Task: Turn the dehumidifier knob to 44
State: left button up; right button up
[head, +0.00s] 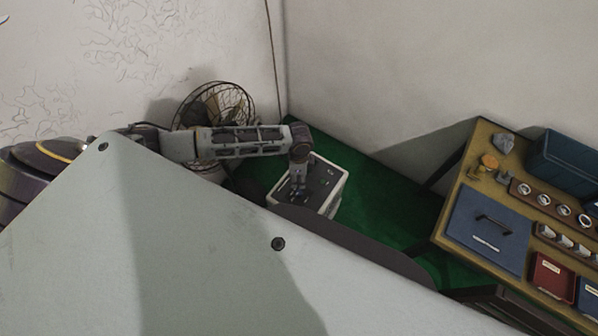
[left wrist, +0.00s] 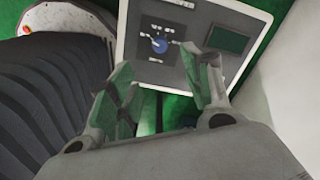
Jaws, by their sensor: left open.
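The dehumidifier (head: 330,192) is a white box with a dark grey top panel, standing on the green floor in the corner. Its top shows in the left wrist view (left wrist: 196,15). The knob (left wrist: 160,45) is a small blue disc on a dark square with white marks around it; the marks are too small to read. My left gripper (head: 298,196) reaches over the near part of the panel from the left. In the left wrist view its two fingers (left wrist: 160,82) are open and empty, apart from the knob, which shows beyond them. My right gripper is not in view.
A wire fan (head: 214,104) stands left of the dehumidifier, behind my left arm. Walls close the corner behind. A wooden table (head: 462,182) with a blue mat, trays and rings stands at the right. Green floor (head: 385,190) lies between it and the dehumidifier.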

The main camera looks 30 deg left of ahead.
aim_at(299, 192)
pick_arm(q)
jog(key=shift+f+b, duration=0.4)
jog(key=shift+f, duration=6.5)
jog(key=c, duration=1.1)
